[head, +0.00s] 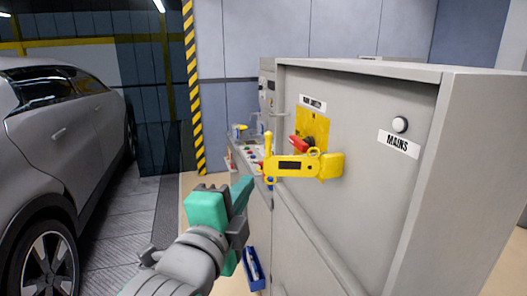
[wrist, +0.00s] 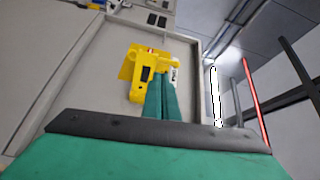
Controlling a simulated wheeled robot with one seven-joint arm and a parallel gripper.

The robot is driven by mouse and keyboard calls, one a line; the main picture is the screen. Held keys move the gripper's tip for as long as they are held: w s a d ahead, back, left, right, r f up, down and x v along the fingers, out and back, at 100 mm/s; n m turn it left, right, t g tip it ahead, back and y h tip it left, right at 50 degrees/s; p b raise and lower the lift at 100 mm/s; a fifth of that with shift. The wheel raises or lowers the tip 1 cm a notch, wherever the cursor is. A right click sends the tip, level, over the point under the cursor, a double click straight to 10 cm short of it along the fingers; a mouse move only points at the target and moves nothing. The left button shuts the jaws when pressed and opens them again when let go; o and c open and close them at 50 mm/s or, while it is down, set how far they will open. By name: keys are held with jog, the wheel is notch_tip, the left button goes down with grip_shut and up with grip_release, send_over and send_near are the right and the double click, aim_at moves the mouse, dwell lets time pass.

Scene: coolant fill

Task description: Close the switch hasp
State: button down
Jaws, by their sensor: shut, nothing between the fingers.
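The yellow switch hasp (head: 295,167) is on the grey cabinet's side panel. Its arm reaches left from a block at its right end and appears to stand out from the panel, with an upright tab at its left end. Behind it are a yellow backplate (head: 315,124) and a red switch handle (head: 299,144). My gripper (head: 245,186) is green, shut and empty, below and left of the hasp. In the wrist view, the shut fingers (wrist: 160,80) overlap the lower right of the hasp (wrist: 146,74) in the picture; I cannot tell whether they touch it.
The grey cabinet (head: 480,140) fills the right, with a MAINS label (head: 398,143) and a white round knob (head: 400,124). A control panel with buttons (head: 246,157) lies beyond the hasp. A blue holder (head: 254,268) hangs low. A grey car (head: 60,150) stands left.

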aim_at(267, 145)
jog(key=shift+m, duration=0.7)
jog(key=r+x, duration=0.1)
jog(key=x, duration=0.7)
jog(key=r+x, duration=0.1)
jog(key=x, duration=0.3)
jog(key=shift+w+d+r, duration=0.2)
jog(key=shift+w+r, duration=0.1)
